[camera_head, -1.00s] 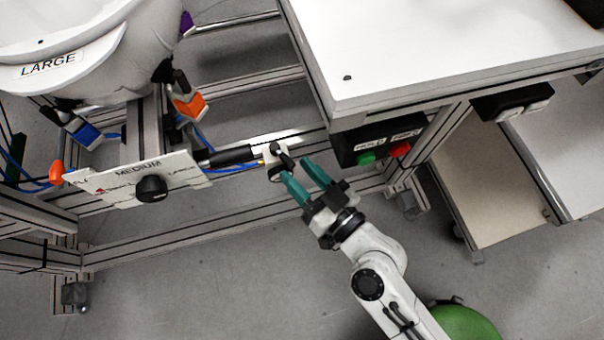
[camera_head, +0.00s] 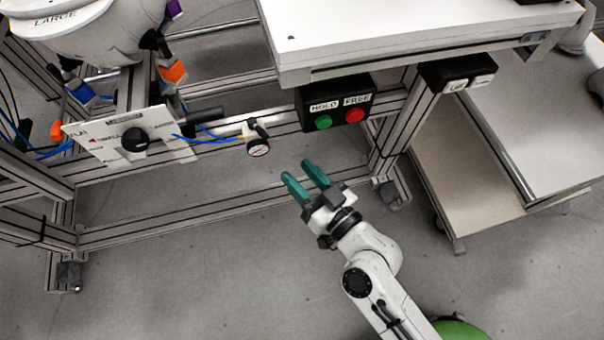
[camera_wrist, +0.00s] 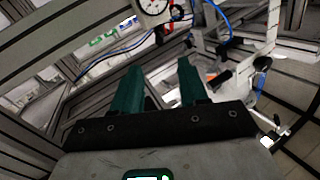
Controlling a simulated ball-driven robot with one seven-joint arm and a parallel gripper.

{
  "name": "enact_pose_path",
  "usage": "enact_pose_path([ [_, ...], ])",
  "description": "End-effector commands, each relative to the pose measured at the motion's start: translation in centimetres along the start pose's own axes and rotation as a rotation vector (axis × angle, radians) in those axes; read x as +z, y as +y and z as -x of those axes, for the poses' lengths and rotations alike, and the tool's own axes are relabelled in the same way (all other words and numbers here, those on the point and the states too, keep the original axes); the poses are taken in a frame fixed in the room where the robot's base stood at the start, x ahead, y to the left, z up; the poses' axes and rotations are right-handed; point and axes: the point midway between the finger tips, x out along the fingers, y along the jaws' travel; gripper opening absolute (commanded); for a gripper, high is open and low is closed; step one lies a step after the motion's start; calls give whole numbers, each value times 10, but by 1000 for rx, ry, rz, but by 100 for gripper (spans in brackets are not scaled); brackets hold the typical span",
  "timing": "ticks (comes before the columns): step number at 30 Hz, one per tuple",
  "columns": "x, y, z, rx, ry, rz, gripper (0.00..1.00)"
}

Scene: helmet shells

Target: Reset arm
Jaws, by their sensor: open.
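My gripper (camera_head: 305,179) has two green fingers that stand apart with nothing between them. In the head view it is in front of the metal frame, below and right of a round pressure gauge (camera_head: 258,147) and below the button box (camera_head: 337,101). It touches nothing that I can see. In the wrist view my gripper (camera_wrist: 157,85) points toward the frame, and the gauge (camera_wrist: 153,5) is cut off at the top edge.
The button box carries a green button (camera_head: 323,122) and a red button (camera_head: 355,115). A white size plate (camera_head: 100,140) with a black knob (camera_head: 134,140) is at the left, below a white helmet shell (camera_head: 110,35). A white tabletop (camera_head: 420,30) overhangs the frame. Open floor (camera_head: 230,270) lies in front.

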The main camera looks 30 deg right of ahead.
Motion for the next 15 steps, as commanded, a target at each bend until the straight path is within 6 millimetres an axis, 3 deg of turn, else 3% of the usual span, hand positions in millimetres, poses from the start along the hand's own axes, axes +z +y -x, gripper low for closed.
enact_pose_path([
  [11,0,0,0,-4,-5,1,43],
  [15,11,-4,-2,-63,-96,21,43],
])
